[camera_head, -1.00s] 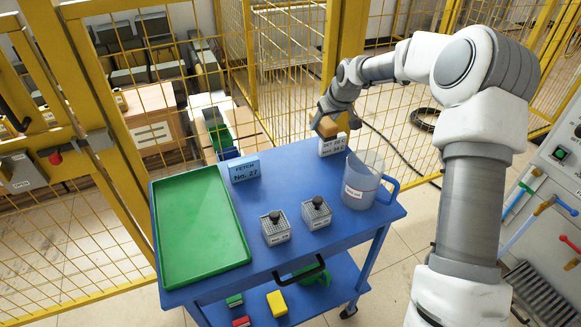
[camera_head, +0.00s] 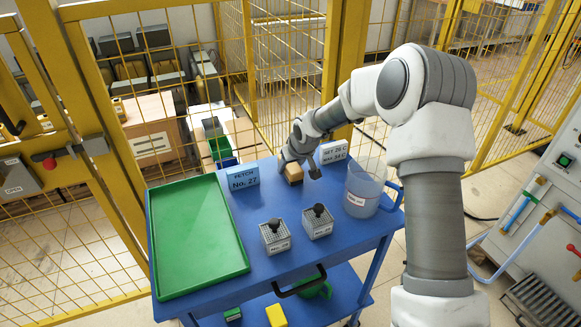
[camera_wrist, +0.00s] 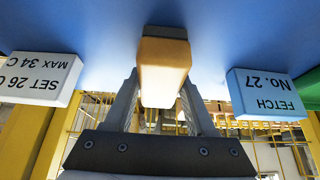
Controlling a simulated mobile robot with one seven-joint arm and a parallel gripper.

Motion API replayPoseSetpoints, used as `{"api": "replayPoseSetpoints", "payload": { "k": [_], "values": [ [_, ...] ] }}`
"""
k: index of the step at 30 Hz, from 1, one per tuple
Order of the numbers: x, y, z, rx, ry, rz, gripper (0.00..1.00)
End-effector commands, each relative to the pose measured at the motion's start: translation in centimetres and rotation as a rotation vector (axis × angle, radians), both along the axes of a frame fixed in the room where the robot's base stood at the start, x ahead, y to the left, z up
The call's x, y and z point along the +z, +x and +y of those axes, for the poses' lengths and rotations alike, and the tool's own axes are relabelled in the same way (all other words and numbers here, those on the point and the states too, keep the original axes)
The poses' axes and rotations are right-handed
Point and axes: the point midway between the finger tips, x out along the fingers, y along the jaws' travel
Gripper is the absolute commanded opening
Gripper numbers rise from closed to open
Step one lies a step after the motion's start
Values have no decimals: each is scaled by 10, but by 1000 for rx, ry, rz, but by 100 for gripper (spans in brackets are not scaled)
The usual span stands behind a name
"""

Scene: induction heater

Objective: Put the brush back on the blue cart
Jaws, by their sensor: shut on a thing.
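The brush shows as a tan wooden block (camera_head: 293,174) over the back middle of the blue cart (camera_head: 255,215). My gripper (camera_head: 299,171) is shut on it, with a finger on each side. In the wrist view the block (camera_wrist: 163,68) sits between the fingers (camera_wrist: 160,97), and its far end is at or close to the blue top. I cannot tell if it touches.
A "FETCH No. 27" sign (camera_head: 243,178) stands left of the gripper and a "SET 26 C" sign (camera_head: 333,152) right. Yellow fencing (camera_head: 335,70) stands behind.

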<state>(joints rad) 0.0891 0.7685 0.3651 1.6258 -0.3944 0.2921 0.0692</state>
Motion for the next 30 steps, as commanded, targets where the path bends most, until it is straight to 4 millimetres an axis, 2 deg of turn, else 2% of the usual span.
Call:
{"api": "replayPoseSetpoints", "payload": {
  "k": [9, 10, 14, 24, 30],
  "values": [
    [-3, 1, 0, 0, -1, -1, 11],
    [-2, 0, 0, 0, -1, -1, 61],
    [-2, 0, 0, 1, 0, -1, 85],
    [1, 0, 0, 1, 0, -1, 86],
    [24, -9, -5, 0, -1, -4, 86]
  ]
}}
